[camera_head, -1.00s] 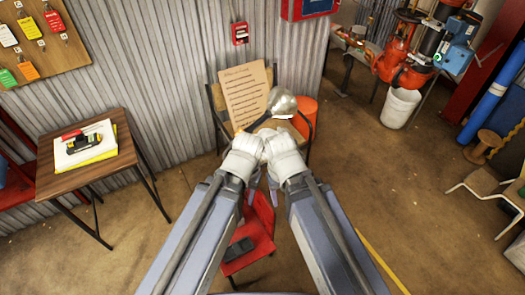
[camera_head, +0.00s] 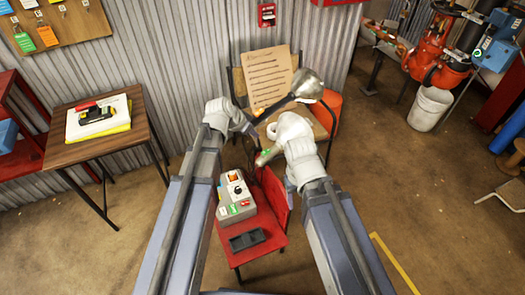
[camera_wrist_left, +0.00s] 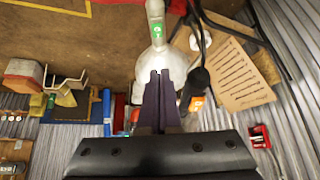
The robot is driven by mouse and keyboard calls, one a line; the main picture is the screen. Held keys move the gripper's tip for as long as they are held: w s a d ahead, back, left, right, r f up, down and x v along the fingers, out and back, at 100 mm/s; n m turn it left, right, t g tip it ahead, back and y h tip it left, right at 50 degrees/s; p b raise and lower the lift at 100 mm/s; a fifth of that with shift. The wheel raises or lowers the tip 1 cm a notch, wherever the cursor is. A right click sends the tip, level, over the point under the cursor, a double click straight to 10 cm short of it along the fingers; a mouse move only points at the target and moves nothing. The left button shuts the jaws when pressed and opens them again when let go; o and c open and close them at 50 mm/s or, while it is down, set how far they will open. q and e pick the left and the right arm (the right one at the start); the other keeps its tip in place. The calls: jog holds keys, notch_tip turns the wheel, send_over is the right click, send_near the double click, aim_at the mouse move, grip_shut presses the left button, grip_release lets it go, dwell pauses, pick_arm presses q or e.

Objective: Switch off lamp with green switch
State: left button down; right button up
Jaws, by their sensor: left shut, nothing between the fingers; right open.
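A lamp with a silver dome shade (camera_head: 307,84) stands over the small table by the wall. A pale grey neck-like piece with a green switch (camera_head: 265,153) shows left of my right gripper (camera_head: 276,150); in the left wrist view the green switch (camera_wrist_left: 157,29) sits on a pale neck above a pale dome (camera_wrist_left: 147,68). I cannot tell whether any lamp is lit. My left gripper (camera_head: 250,129) is shut and empty, left of the neck; its closed fingers (camera_wrist_left: 160,78) overlap the dome in the wrist view. My right gripper is open, its fingers mostly hidden.
A paper board (camera_head: 267,78) leans behind the lamp. A black neck with orange (camera_wrist_left: 196,90) lies right of my left fingers. A wooden table (camera_head: 97,133) stands left.

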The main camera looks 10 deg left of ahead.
pick_arm(q)
jog(key=shift+f, duration=0.1)
jog(key=b, duration=0.9)
send_over(266, 151)
jog(key=s, duration=0.1)
jog(key=f, duration=0.5)
jog(key=a+f, duration=0.1)
jog(key=f, duration=0.2)
jog(key=shift+s+f, duration=0.15)
jog(key=shift+s, duration=0.05)
jog(key=f+b, duration=0.2)
jog(key=f, duration=0.1)
jog(key=shift+s+b, duration=0.2)
jog(key=shift+b, duration=0.1)
jog(key=shift+a+f+b, duration=0.1)
jog(key=shift+f+b, duration=0.25)
jog(key=shift+f, duration=0.05)
